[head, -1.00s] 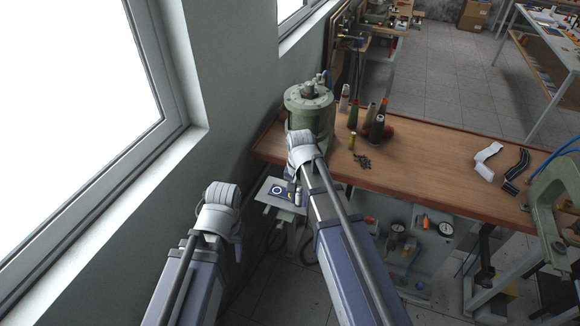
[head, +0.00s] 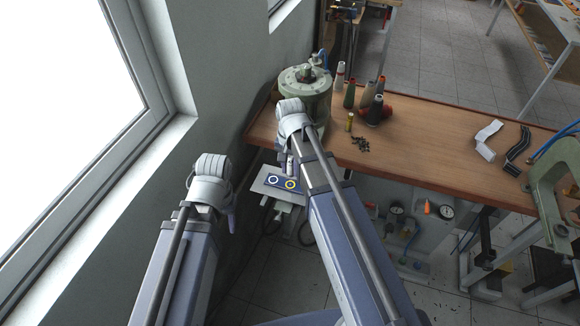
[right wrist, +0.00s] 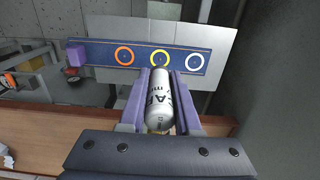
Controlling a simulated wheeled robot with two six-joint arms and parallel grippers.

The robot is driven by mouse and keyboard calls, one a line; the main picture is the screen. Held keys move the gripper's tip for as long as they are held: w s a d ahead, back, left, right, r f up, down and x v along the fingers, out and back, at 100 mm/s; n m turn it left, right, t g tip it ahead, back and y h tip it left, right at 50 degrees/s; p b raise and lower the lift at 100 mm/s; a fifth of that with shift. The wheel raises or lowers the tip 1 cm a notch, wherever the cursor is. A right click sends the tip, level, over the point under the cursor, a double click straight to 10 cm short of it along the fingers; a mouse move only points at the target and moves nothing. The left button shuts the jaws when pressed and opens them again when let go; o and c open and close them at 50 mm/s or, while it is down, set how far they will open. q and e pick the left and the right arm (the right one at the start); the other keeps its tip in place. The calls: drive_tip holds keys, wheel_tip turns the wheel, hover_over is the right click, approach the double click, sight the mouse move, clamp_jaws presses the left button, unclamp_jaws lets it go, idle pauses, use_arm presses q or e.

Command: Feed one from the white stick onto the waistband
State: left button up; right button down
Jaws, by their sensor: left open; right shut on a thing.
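The white stick (right wrist: 160,103), a white cylinder with dark lettering, is held lengthwise between the purple fingers of my right gripper (right wrist: 158,82). The dark blue waistband strip (right wrist: 92,55) lies on a light grey plate (head: 262,183). In the right wrist view it carries an orange ring (right wrist: 125,56), a yellow ring (right wrist: 160,57) and a white ring (right wrist: 194,62). The stick's far end points at the yellow ring; I see no clear contact. In the head view the waistband (head: 281,182) lies just below my right gripper. My left gripper (head: 231,222) is open and empty beside the wall, left of the plate.
A green press (head: 306,92) stands at the bench's left end. Thread cones (head: 376,108), a yellow stick (head: 350,122) and small dark pieces (head: 360,144) are close right of it. A white strip (head: 487,140) lies farther right. The bench (head: 430,135) between is clear.

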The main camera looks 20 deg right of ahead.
sight(290, 176)
drive_tip(key=shift+s+a, duration=0.1)
drive_tip(key=shift+s, duration=0.05)
drive_tip(key=shift+f+b, duration=2.1)
drive_tip(key=shift+f, duration=0.05)
drive_tip(key=shift+f+b, duration=0.4)
drive_tip(key=shift+b, duration=0.05)
idle(0.5)
drive_tip(key=shift+r, duration=0.1)
wheel_tip(290, 176, up, 6)
drive_tip(key=p, duration=0.6)
idle(0.7)
